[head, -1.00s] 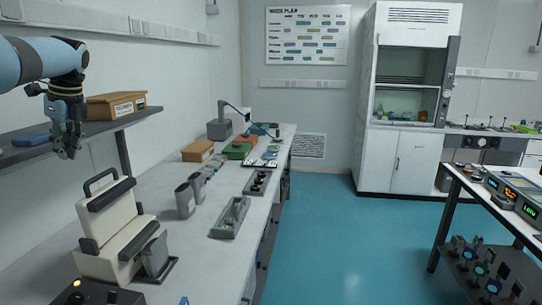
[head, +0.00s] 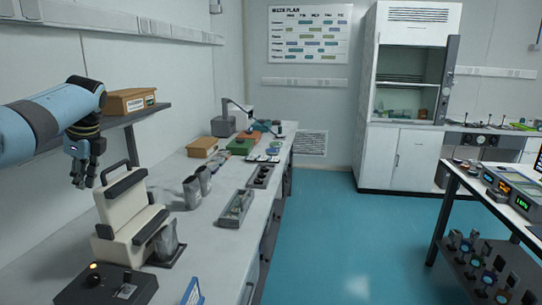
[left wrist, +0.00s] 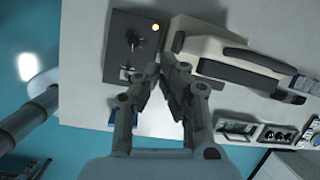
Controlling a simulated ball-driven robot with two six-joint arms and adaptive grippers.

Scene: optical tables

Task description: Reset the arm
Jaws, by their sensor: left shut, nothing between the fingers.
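My left arm comes in from the left in the head view. Its gripper (head: 84,183) hangs pointing down above the bench, just left of a cream and black bench device (head: 128,215). The gripper is shut and empty. In the left wrist view the fingers (left wrist: 162,72) meet in front of the cream device (left wrist: 215,50) and a dark control box (left wrist: 130,45) with a lit orange lamp. The control box also shows in the head view (head: 105,287). My right gripper is not in view.
The white bench (head: 210,235) carries silver pouches (head: 198,182), a grey tray (head: 236,208) and cardboard boxes (head: 202,147). A wall shelf (head: 125,117) with a box is behind my arm. A fume hood (head: 408,100) stands at the back. The blue floor (head: 340,240) is clear.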

